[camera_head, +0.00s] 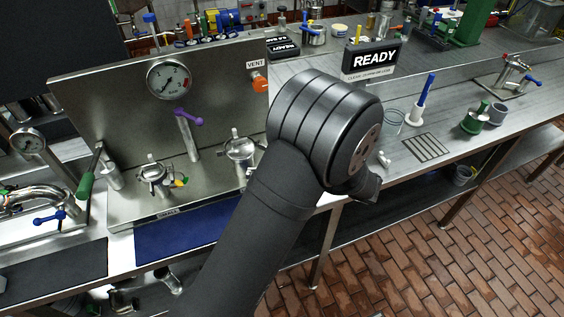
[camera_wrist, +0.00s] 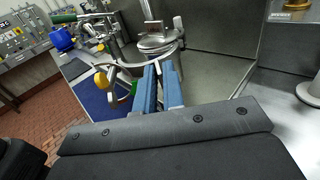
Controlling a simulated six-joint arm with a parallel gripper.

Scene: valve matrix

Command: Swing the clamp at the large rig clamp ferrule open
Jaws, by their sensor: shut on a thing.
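A round steel ferrule (camera_wrist: 155,44) with a clamp band (camera_wrist: 125,63) around its lower side stands just past my fingertips in the wrist view. My gripper (camera_wrist: 163,72) has its two blue-grey fingers close together at the near side of this clamp. It is shut on a part of the clamp, mostly hidden between the fingers. In the head view my arm hides the gripper. Two steel ferrule fittings show there, one at left (camera_head: 155,178) and one partly behind my arm (camera_head: 240,150). I cannot tell how far the clamp is open.
A steel panel with a gauge (camera_head: 169,77), a purple-handled valve (camera_head: 188,118) and an orange vent knob (camera_head: 259,82) stands behind the fittings. Yellow parts (camera_wrist: 102,79) lie left of the ferrule. A blue mat (camera_head: 190,235) lies in front. A READY sign (camera_head: 370,59) is at right.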

